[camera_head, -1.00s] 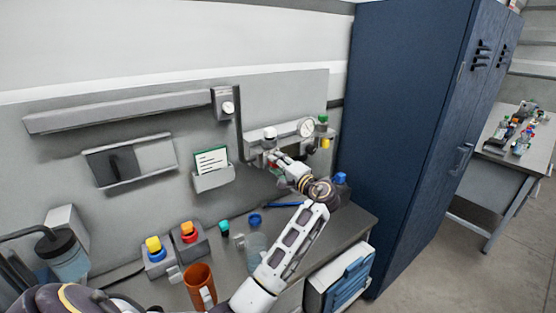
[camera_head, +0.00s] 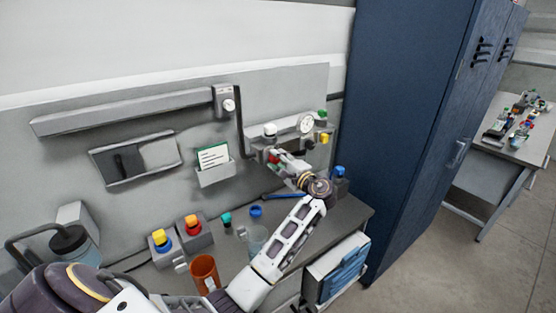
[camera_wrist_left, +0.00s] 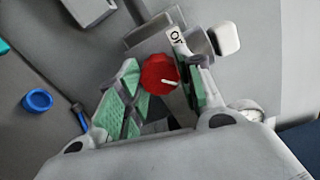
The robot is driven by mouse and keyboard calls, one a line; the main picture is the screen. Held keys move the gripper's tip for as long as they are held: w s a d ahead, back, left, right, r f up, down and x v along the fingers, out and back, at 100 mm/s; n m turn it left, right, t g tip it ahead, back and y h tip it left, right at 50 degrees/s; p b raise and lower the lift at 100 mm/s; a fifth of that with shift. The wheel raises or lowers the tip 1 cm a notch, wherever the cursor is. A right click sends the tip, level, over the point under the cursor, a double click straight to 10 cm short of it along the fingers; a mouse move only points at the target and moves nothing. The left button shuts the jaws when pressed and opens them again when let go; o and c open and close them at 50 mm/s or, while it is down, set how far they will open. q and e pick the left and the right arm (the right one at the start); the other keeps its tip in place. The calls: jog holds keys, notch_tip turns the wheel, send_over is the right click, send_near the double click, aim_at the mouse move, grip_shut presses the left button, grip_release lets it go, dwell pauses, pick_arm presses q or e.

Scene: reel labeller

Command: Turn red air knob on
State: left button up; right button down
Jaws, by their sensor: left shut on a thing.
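The red air knob (camera_wrist_left: 158,75) sits between the green-padded fingers of my left gripper (camera_wrist_left: 160,82) in the left wrist view. The gripper is shut on it, and a white mark shows on the knob's face. A small label with black letters (camera_wrist_left: 177,40) is just beside the knob; its text is partly cut off. In the head view my left gripper (camera_head: 274,158) reaches the wall-mounted air unit below a white-capped part (camera_head: 270,130), and only a little red shows there. My right gripper is not in view.
A pressure gauge (camera_head: 305,123) and a green-capped part (camera_head: 322,115) are right of the gripper. A blue locker (camera_head: 405,110) is close on the right.

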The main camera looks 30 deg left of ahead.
pick_arm(q)
jog(key=o, duration=1)
jog(key=shift+w+d, duration=0.1)
jog(key=shift+o, duration=0.2)
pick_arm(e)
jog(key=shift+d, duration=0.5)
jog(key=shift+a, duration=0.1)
pick_arm(q)
jog(key=shift+s+d, duration=0.25)
jog(key=shift+d, duration=0.3)
jog(key=v, duration=1)
jog(key=shift+s+d, duration=0.15)
jog(key=shift+d, duration=0.2)
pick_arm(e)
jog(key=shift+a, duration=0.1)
pick_arm(q)
jog(key=shift+d+f, duration=0.1)
